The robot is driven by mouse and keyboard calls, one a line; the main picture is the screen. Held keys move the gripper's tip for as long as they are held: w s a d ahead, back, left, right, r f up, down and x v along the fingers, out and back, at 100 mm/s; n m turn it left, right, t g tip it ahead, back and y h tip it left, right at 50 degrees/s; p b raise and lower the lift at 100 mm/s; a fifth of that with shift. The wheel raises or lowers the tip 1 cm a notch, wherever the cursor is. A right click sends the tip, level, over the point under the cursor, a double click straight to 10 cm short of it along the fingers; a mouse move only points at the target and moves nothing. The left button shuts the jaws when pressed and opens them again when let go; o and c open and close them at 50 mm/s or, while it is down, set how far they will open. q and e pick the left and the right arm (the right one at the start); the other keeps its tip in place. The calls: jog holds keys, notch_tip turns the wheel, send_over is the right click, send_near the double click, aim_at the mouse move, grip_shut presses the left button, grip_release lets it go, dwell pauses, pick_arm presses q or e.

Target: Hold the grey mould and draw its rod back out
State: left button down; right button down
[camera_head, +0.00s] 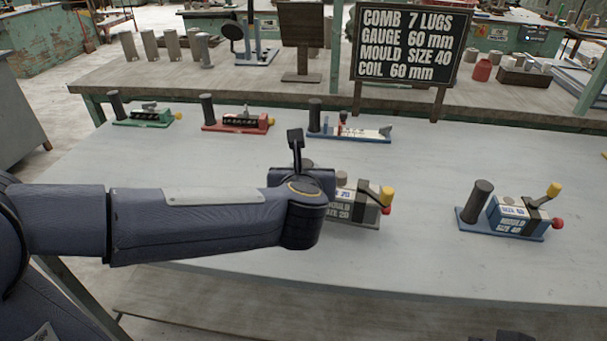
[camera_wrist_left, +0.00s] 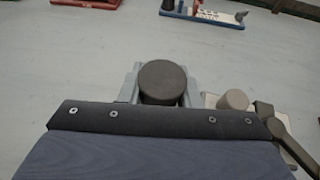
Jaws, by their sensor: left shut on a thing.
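The grey mould (camera_head: 361,209) stands on the table in the middle of the head view, its left part hidden behind my left wrist. Its label appears to read size 20. A yellow-tipped lever (camera_head: 386,195) and a red knob (camera_head: 387,210) show at its right end; the rod itself cannot be made out. In the left wrist view, my left gripper (camera_wrist_left: 162,92) is shut on the mould's dark upright post (camera_wrist_left: 162,77), with a finger at each side. A grey round cap (camera_wrist_left: 233,99) shows to the right.
A blue mould (camera_head: 512,214) with its own post and red knob stands to the right. Green (camera_head: 145,118), red (camera_head: 240,123) and blue (camera_head: 350,132) comb devices line the back. A sign (camera_head: 408,45) reads mould size 40. Table is clear between the moulds.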

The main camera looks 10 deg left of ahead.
pick_arm(q)
jog(key=shift+w+a+f+b, duration=0.2)
jog(key=shift+w+f+b, duration=0.85)
jog(key=shift+w, duration=0.25)
jog(key=shift+f, duration=0.1)
jog(key=shift+w+a+f+b, duration=0.1)
jog(key=shift+w+f+b, duration=0.55)
jog(key=shift+w+b, duration=0.1)
jog(key=shift+f+b, duration=0.25)
jog(key=shift+b, duration=0.1)
dwell(0.4)
jog(key=shift+s, duration=0.1)
